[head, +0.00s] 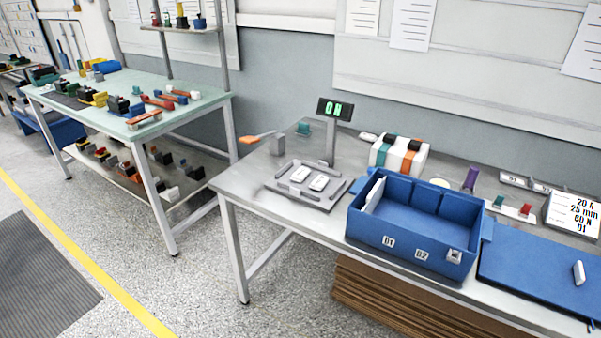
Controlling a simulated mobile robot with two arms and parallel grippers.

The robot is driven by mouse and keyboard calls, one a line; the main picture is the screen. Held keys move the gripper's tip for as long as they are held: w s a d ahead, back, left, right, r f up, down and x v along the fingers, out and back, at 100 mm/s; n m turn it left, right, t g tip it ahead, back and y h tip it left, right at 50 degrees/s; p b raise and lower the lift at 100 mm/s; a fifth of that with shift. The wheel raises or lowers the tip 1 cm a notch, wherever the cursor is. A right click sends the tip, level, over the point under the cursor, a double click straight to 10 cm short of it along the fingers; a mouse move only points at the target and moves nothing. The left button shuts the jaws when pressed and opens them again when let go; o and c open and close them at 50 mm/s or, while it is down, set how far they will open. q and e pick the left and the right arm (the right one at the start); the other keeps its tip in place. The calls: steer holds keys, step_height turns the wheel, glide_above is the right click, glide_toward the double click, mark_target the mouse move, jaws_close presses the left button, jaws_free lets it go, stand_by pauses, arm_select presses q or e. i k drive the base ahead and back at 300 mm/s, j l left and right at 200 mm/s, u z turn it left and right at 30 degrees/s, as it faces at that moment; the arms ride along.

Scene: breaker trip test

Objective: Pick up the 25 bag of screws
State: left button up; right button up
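I cannot make out any bag of screws marked 25. A white card (574,214) at the right of the near grey table reads "20 A, 25 mm, 60 N, D1". Two small white pieces, one (299,174) left of the other (319,182), lie on a flat grey fixture (280,187). A pale upright piece (578,272) is on the blue mat (530,280). Neither of my grippers is in view.
A display (335,109) on a post rises behind the fixture. An orange-handled device (262,138) is at the table's left corner. A white box with teal and orange bands (399,157) stands behind the bin. A second, cluttered table (125,95) is at left, with floor between.

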mark_target(302, 174)
steer(key=z, duration=1.25)
steer(key=u, duration=1.3)
steer(key=i+j, duration=0.35)
steer(key=j, duration=0.15)
steer(key=i+j, duration=0.35)
steer(key=j, duration=0.15)
